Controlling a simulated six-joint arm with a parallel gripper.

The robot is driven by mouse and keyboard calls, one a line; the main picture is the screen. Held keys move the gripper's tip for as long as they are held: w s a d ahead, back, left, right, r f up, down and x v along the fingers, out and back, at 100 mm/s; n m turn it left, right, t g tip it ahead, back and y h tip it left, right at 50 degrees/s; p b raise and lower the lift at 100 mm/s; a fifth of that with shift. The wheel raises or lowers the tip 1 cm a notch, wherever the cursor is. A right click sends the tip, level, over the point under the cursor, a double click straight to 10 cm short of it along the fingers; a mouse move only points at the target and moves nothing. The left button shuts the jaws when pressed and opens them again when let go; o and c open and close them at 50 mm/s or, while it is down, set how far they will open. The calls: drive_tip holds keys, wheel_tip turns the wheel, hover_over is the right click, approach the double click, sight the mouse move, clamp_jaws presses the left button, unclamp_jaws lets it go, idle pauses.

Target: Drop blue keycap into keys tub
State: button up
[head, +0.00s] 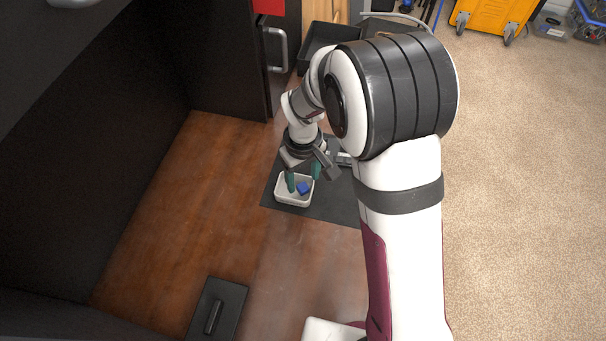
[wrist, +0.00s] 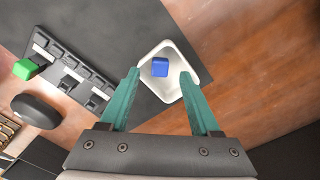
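The blue keycap (head: 304,187) is inside the small white keys tub (head: 293,203). In the wrist view the blue keycap (wrist: 160,67) shows within the tub (wrist: 168,99), near its middle, apart from both fingers. My gripper (head: 303,180) is over the tub, its green fingers pointing down. In the wrist view my gripper (wrist: 159,77) is open, with a wide gap between its fingertips and nothing held. How far the fingertips are above the keycap is hard to tell.
The tub stands on a dark mat (head: 336,210) on a wooden desk (head: 200,210). The wrist view shows a keyboard piece (wrist: 75,75) with a green keycap (wrist: 25,69), and a black rounded object (wrist: 36,111). A black box (head: 217,308) lies near the desk front. The left desk area is clear.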

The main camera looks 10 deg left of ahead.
wheel_tip(320, 180, up, 16)
idle(0.5)
drive_tip(key=shift+f, duration=0.1)
drive_tip(key=s+d+r+m+y, duration=0.1)
drive_tip(key=s+d+r+m, duration=0.2)
drive_tip(key=s+d+m, duration=0.75)
drive_tip(key=s+d+f+m, duration=0.2)
drive_tip(key=s+d+m, duration=0.2)
drive_tip(key=s, duration=0.6)
drive_tip(key=shift+d+f+y, duration=0.3)
drive_tip(key=shift+d+y, duration=0.1)
drive_tip(key=shift+d, duration=0.4)
